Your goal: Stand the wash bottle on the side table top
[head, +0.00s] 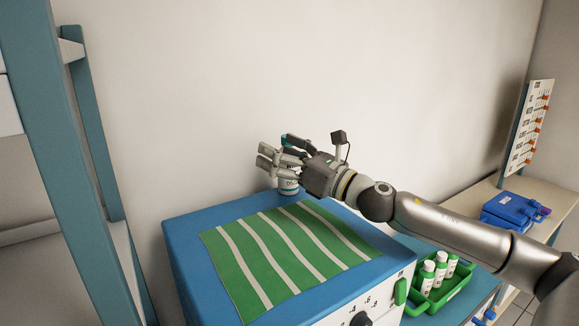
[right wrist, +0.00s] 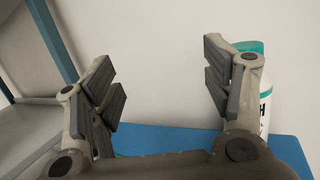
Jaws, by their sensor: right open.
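A white bottle (head: 288,186) with dark print stands upright at the back of a blue top (head: 190,232), partly hidden behind my right gripper (head: 270,156). In the right wrist view the bottle (right wrist: 266,95) has a teal cap and stands behind and beyond the right-hand finger, not between the fingers. My right gripper (right wrist: 160,65) is open and empty, with wall and the blue surface showing between its fingers. Whether a finger touches the bottle I cannot tell. My left gripper is not in view.
A green cloth with white stripes (head: 250,270) covers much of the blue top. A green crate (head: 447,291) holds several white bottles with green caps. A blue case (head: 515,211) lies on the bench at the right. A blue-grey frame (head: 50,120) stands left.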

